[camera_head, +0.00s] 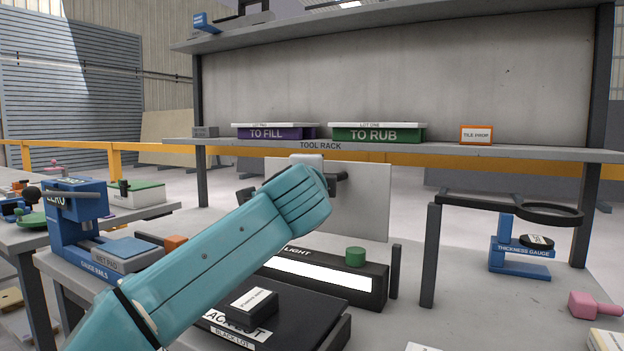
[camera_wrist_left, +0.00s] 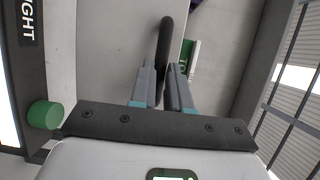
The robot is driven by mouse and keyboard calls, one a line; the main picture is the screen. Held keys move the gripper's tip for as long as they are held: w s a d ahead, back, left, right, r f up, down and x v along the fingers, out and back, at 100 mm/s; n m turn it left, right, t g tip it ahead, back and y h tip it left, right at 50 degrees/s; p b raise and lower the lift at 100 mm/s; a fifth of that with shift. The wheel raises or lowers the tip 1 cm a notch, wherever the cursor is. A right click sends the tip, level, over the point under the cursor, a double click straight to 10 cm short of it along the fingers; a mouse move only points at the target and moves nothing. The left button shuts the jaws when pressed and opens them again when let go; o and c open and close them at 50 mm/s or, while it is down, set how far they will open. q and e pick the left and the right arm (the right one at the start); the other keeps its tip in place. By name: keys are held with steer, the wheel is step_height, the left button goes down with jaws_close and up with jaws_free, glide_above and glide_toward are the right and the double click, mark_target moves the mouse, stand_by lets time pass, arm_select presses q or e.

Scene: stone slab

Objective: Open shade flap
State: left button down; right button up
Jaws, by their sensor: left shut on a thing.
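The shade flap (camera_head: 365,205) is a pale grey upright panel behind the light box in the head view, partly covered by my teal left arm. It fills the left middle of the left wrist view (camera_wrist_left: 100,50). A black curved handle (camera_wrist_left: 165,35) stands out in front of the panel. My left gripper (camera_wrist_left: 161,76) is shut on this handle, with one finger on each side. In the head view the fingertips are mostly hidden behind the arm's end. My right gripper is in neither view.
A long light box (camera_head: 330,284) with a green knob (camera_head: 355,257) stands below the flap. Dark posts (camera_head: 430,255) and a ring holder (camera_head: 540,213) stand to the right. The tool rack shelf (camera_head: 400,149) crosses above. A black tray (camera_head: 330,320) lies in front.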

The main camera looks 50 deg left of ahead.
arm_select(q)
steer(key=shift+w+d+f, duration=0.1)
steer(key=shift+w+f, duration=0.15)
steer(key=shift+f, duration=0.4)
steer(key=c, duration=1.1)
jaws_free()
steer(key=shift+r, duration=0.2)
steer(key=shift+s, duration=0.1)
steer(key=p+v, duration=0.1)
steer(key=v, duration=1.5)
steer(key=shift+r, duration=0.15)
